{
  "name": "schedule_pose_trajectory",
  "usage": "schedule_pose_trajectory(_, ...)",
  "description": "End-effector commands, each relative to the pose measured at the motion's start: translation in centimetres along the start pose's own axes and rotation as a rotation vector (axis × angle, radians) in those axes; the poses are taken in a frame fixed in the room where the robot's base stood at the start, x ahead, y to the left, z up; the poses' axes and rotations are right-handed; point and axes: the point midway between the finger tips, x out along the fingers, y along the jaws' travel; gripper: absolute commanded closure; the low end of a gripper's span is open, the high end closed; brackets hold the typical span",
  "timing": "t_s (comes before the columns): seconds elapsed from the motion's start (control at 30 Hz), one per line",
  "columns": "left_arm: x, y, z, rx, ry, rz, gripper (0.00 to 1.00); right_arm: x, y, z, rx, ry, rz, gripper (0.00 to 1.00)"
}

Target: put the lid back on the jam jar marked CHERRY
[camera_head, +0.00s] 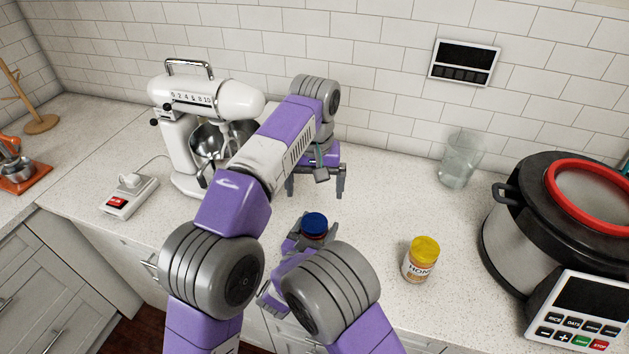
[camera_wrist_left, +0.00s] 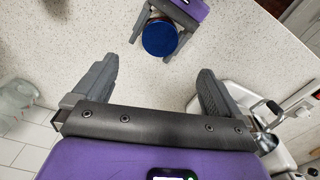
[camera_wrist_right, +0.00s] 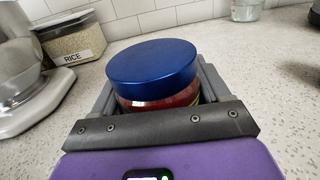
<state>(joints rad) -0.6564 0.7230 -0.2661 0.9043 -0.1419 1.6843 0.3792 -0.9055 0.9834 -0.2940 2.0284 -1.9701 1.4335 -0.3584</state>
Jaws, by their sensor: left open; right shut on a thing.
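A jam jar with red contents (camera_wrist_right: 165,102) is between the fingers of my right gripper (camera_head: 311,238), which is shut on it. A blue lid (camera_wrist_right: 152,66) sits flat on top of this jar; it also shows in the head view (camera_head: 314,222) and the left wrist view (camera_wrist_left: 159,38). Whether it is fully tightened cannot be told. The jar's label is mostly hidden, so no CHERRY marking is readable. My left gripper (camera_head: 316,190) is open and empty behind and above the jar, fingers pointing down, apart from the lid. Its fingers also show in the left wrist view (camera_wrist_left: 157,90).
A jar marked HONE, partly readable, with a yellow lid (camera_head: 422,260) stands right of my right gripper. A stand mixer (camera_head: 180,125) is at left, a clear glass (camera_head: 460,160) at back right, a large cooker (camera_head: 530,230) at far right.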

Motion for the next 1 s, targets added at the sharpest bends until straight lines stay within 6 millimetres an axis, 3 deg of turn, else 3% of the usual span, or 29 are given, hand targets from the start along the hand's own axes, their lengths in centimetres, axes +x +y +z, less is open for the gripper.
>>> schedule_pose_trajectory(0.2,-1.19,-0.01,0.03,0.0,0.0,0.001,0.01,0.01,0.0,0.03,0.001,-0.001,0.0,1.0)
schedule_pose_trajectory(0.5,-1.31,-0.02,0.06,0.0,-0.001,0.0,0.01,0.01,0.0,0.03,0.001,-0.001,0.0,1.0)
schedule_pose_trajectory(0.53,-1.31,-0.02,0.05,0.0,0.0,0.001,0.01,0.01,0.0,0.03,0.001,-0.001,0.0,0.23)
schedule_pose_trajectory(0.7,-1.3,-0.01,0.05,0.0,0.0,0.001,0.01,0.01,0.0,0.03,0.001,-0.001,0.0,0.0)
schedule_pose_trajectory(1.0,-1.36,-0.01,0.05,0.0,0.0,0.001,0.01,-0.64,0.07,0.02,0.0,0.001,0.002,0.0)
